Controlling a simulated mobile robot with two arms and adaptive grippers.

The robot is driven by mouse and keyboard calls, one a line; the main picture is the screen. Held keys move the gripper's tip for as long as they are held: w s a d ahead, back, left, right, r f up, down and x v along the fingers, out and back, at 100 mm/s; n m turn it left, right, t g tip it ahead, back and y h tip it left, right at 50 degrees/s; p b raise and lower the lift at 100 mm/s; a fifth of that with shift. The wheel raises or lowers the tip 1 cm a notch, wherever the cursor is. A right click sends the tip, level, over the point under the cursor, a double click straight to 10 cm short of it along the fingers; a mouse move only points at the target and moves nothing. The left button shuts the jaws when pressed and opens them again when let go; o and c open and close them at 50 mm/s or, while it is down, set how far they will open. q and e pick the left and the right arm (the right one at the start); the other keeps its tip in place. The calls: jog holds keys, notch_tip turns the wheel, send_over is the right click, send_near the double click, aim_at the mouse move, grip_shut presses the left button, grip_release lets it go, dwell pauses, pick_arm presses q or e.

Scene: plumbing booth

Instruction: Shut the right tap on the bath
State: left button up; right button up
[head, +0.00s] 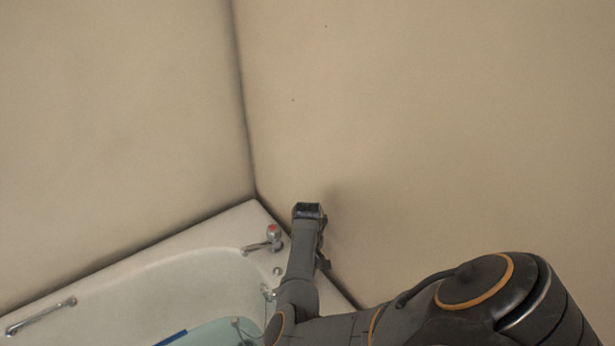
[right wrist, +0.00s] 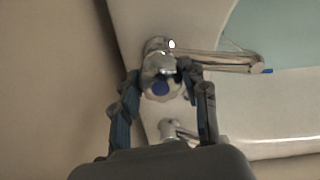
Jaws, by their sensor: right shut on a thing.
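The right tap (right wrist: 160,88), chrome with a blue cap, stands on the bath's white rim (right wrist: 140,20) in the right wrist view. Its spout (right wrist: 225,62) reaches right over the bath. My right gripper (right wrist: 161,80) has a finger on each side of the tap's head and is shut on it. In the head view only a bit of chrome (head: 267,292) shows beside my right arm, which hides the rest of that tap and most of the gripper. My left gripper is in neither view.
The other tap (head: 273,235), with a red cap, stands near the bath's far corner. Beige walls meet behind the bath (head: 228,225) and run close along its rim. A chrome grab handle (head: 40,316) is at the left. Pale blue-green water (head: 215,335) shows inside.

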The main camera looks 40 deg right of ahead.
jog(key=shift+s+r+m+p, duration=0.1)
jog(key=shift+r+m+p, duration=0.15)
jog(key=shift+m+p, duration=1.55)
jog(key=shift+p, duration=0.1)
jog(key=m+p, duration=0.1)
jog(key=m, duration=0.1)
jog(key=shift+f+m, duration=0.15)
jog(key=shift+m, duration=0.15)
jog(key=m+p, duration=0.1)
jog(key=m, duration=0.1)
jog(key=shift+m+p, duration=0.3)
jog(key=shift+m, duration=0.1)
jog(key=m, duration=0.2)
jog(key=shift+m+p, duration=0.4)
jog(key=m, duration=0.3)
jog(key=shift+f+m+p, duration=0.1)
jog(key=shift+m+p, duration=0.2)
jog(key=shift+p, duration=0.05)
jog(key=m, duration=0.6)
jog(key=shift+m, duration=0.4)
